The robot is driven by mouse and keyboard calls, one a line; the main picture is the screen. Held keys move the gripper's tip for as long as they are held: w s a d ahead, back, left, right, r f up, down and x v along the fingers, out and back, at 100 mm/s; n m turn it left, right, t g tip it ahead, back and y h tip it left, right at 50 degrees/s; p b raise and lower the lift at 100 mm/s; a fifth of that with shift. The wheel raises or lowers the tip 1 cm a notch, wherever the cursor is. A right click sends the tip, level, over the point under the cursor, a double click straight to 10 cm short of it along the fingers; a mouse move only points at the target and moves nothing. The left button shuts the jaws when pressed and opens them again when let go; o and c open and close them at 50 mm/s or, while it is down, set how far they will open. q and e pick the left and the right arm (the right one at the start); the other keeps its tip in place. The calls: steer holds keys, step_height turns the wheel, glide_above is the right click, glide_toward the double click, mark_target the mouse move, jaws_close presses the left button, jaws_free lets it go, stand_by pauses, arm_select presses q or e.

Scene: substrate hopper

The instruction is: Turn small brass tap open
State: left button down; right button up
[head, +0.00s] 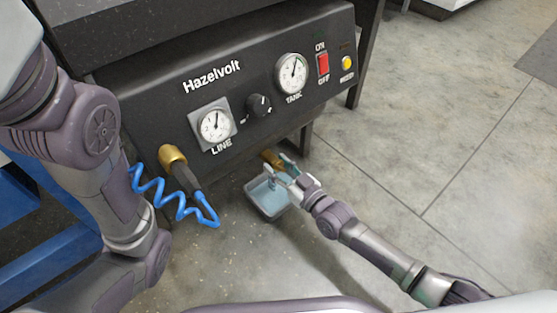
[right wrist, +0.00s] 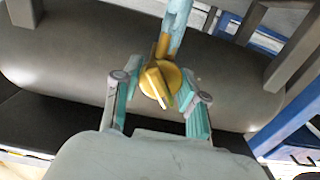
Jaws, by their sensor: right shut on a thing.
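The small brass tap (head: 270,157) sits low under the front of the dark machine. In the right wrist view the tap (right wrist: 158,86) shows a round yellow body with a flat, slanted handle between my fingers. My right gripper (head: 287,172) reaches it from the lower right. In the right wrist view my right gripper (right wrist: 160,98) has one finger on each side of the tap and is shut on it. A pale blue strip runs up from the tap there; I cannot tell whether it is water. My left arm shows at the left, but its gripper is out of view.
A small tray (head: 269,212) with a bluish inside stands on the floor below the tap. The Hazelvolt panel (head: 165,95) carries two gauges, a black knob (head: 259,105) and a red switch (head: 323,64). A coiled blue hose (head: 180,208) hangs left. Floor at right is clear.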

steer(key=shift+n, duration=0.5)
steer(key=o, duration=1.2)
steer(key=shift+c, duration=0.2)
steer(key=v, duration=1.2)
